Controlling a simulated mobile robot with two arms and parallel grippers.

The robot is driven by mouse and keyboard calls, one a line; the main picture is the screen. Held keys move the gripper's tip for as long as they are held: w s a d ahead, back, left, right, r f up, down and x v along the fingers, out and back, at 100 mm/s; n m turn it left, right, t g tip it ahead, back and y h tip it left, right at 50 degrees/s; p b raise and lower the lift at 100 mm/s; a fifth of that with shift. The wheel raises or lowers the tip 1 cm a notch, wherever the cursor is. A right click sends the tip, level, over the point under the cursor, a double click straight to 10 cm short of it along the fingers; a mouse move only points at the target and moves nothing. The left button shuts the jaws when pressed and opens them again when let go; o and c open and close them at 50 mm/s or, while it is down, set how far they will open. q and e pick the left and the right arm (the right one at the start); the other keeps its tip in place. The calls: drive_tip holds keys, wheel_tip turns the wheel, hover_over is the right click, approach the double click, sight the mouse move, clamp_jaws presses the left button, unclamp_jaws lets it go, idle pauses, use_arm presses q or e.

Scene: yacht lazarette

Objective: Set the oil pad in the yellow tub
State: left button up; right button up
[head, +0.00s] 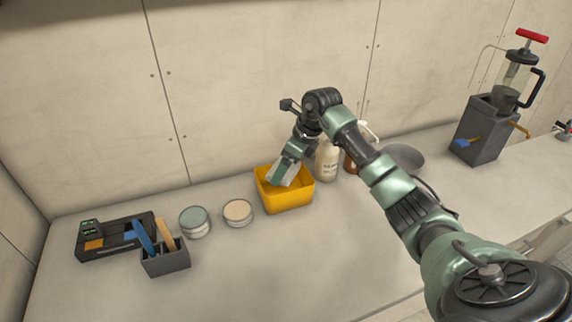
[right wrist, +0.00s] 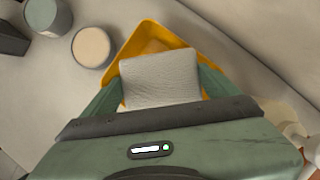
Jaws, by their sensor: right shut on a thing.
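The oil pad is a light grey textured square (right wrist: 160,80); it also shows in the head view (head: 283,176) at the yellow tub's opening. My right gripper (head: 286,170) is shut on the pad, one finger on each side of it. The yellow tub (head: 288,200) stands on the counter; its rim also shows in the right wrist view (right wrist: 133,42), under and around the pad. The pad is over or partly inside the tub; I cannot tell whether it touches the bottom. My left gripper is not in view.
Two round tins, one green-lidded (head: 195,222) and one tan-lidded (head: 238,212), stand left of the tub. A grey holder with brushes (head: 166,259) is farther left. A white bottle (head: 327,163) stands close on the tub's right. The counter front is clear.

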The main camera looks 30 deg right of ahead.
drive_tip(key=shift+f+b, duration=0.4)
drive_tip(key=shift+f, duration=0.15)
drive_tip(key=shift+f, duration=0.1)
drive_tip(key=o, duration=1.1)
drive_tip(key=shift+c, duration=0.2)
drive_tip(key=shift+r, duration=0.2)
drive_tip(key=b+v, duration=0.1)
drive_tip(key=v, duration=1.2)
drive_tip(key=shift+w, duration=0.2)
